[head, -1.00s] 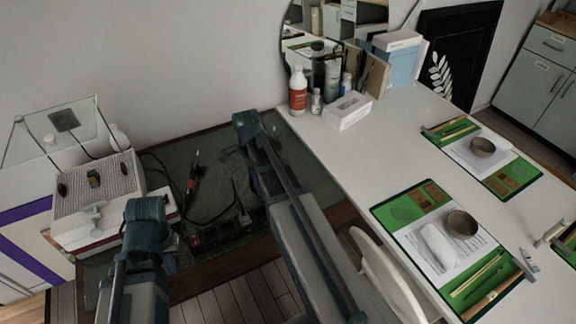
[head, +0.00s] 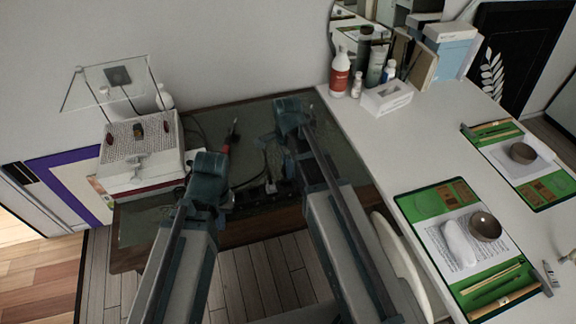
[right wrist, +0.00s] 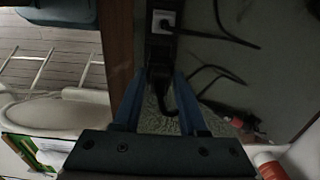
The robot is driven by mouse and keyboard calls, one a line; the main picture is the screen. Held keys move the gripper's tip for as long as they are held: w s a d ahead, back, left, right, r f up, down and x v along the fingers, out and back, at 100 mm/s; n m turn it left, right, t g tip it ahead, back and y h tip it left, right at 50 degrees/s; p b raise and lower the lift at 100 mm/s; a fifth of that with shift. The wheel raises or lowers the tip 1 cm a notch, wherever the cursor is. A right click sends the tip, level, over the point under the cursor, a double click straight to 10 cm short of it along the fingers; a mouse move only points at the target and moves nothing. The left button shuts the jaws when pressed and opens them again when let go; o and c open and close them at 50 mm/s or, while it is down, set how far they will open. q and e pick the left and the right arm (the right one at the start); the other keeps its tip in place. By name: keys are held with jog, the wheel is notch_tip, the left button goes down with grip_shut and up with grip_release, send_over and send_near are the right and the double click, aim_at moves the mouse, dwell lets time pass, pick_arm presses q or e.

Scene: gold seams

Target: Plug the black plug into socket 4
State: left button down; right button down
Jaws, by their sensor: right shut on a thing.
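In the right wrist view, my right gripper (right wrist: 158,98) has its blue fingers closed around a dark thing, apparently the black plug (right wrist: 160,82), with a black cable curving beside it. It is over the dark power strip (right wrist: 157,48), in line with it; I cannot tell whether the plug touches it. A pale socket face on the strip (right wrist: 155,27) has a plug with a black cable in it. Socket numbers are not readable. In the head view, the strip (head: 268,190) is partly hidden by my arms. My left gripper (head: 222,203) is left of it, its fingers unclear.
Black cables (right wrist: 215,75) lie loose on the dark desk (head: 335,150). A white box (head: 140,165) stands at the left. The white table (head: 400,130) at the right holds a red-labelled bottle (head: 340,75), a tissue box (head: 387,97) and green mats (head: 425,207).

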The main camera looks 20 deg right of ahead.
jog(key=shift+f+b, duration=2.7)
jog(key=shift+f, duration=0.1)
jog(key=shift+f+b, duration=0.55)
jog(key=shift+c, duration=1.9)
grip_release()
jog(key=shift+r, duration=0.15)
notch_tip(320, 180, up, 14)
jog(key=p, duration=1.4)
jog(key=shift+f, duration=0.2)
jog(key=shift+f, duration=0.1)
